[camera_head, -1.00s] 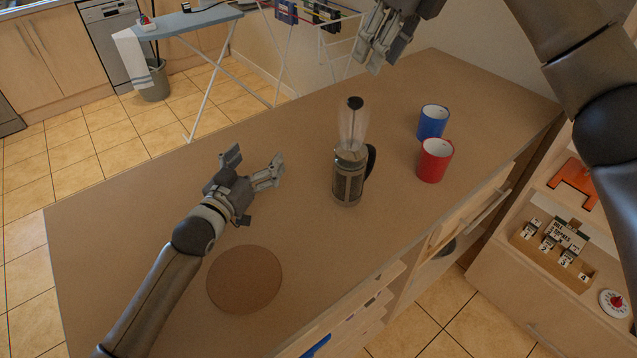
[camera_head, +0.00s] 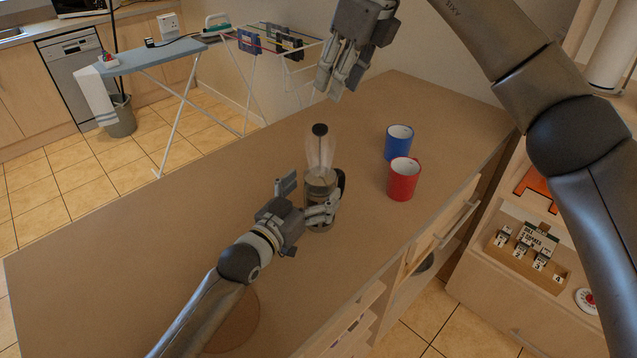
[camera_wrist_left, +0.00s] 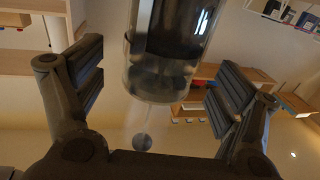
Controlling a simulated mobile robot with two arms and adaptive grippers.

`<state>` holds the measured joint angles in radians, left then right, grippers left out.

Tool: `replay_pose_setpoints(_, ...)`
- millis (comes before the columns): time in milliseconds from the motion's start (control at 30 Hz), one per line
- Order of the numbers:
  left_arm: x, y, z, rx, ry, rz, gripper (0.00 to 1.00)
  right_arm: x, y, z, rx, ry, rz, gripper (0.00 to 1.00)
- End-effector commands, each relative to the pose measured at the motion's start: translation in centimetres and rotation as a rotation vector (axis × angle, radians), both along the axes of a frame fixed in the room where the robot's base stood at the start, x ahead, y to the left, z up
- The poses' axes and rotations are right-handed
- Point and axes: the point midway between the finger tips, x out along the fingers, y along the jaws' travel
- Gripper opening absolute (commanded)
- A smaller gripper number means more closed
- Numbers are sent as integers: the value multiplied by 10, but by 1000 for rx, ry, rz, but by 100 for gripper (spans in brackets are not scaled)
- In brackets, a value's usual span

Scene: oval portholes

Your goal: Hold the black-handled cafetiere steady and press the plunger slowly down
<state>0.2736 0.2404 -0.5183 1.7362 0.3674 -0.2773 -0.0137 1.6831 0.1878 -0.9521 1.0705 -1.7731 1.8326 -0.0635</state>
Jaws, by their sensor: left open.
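The cafetiere (camera_head: 320,183) stands upright on the counter, with clear glass and a black handle on its right side. Its plunger is up, with a black knob (camera_head: 320,130) at the top of the rod. My left gripper (camera_head: 303,198) is open at the cafetiere's lower left, with its fingers partly hiding the body. In the left wrist view the glass body (camera_wrist_left: 160,82) shows upside down between the two spread fingers, with visible gaps on both sides. My right gripper (camera_head: 338,92) hangs above and behind the cafetiere, fingers pointing down; its opening is unclear.
A blue mug (camera_head: 399,143) and a red mug (camera_head: 403,180) stand right of the cafetiere on the counter (camera_head: 130,230). A round brown mat (camera_head: 240,328) lies partly under my left arm. The counter's left part is clear.

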Motion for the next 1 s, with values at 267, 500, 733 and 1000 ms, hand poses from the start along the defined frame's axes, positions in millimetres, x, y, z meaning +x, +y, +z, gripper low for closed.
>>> replay_pose_setpoints(267,23,-15,0,0,0,1,88,0,0,0,0,0,0,36)
replay_pose_setpoints(500,27,-17,0,0,0,0,88,0,0,0,0,0,0,36)
replay_pose_setpoints(733,27,-17,0,0,0,0,77,0,0,0,0,0,0,36)
replay_pose_setpoints(1000,26,-17,0,0,0,1,42,0,0,0,0,0,0,36)
